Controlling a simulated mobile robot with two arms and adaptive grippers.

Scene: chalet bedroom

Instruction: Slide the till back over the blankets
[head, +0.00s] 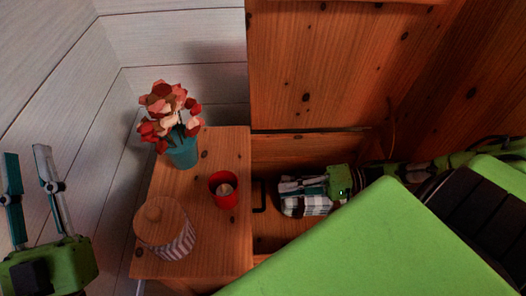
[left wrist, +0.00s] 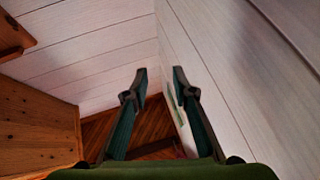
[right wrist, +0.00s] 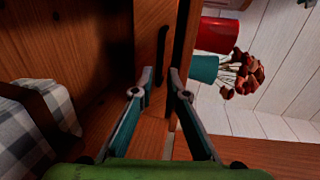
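The wooden till (head: 272,225) sits at the left end of the open chest, with a dark handle (head: 260,196) on it. The folded checkered blankets (head: 308,204) lie to its right, partly hidden by my green body parts. My right gripper (head: 284,184) reaches in from the right over the blankets, its fingers pointing at the till. In the right wrist view, its fingertips (right wrist: 160,76) are apart, close to the handle (right wrist: 162,50); contact cannot be told. The blankets (right wrist: 38,125) show at left there. My left gripper (head: 27,165) is open and empty, left of the nightstand; its fingertips (left wrist: 159,78) are apart.
A nightstand (head: 225,250) stands left of the chest. It bears a teal vase of flowers (head: 181,152), a red cup (head: 223,190) and a striped lidded jar (head: 172,240). The raised chest lid (head: 330,60) stands behind. White plank walls (head: 60,90) close off the left.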

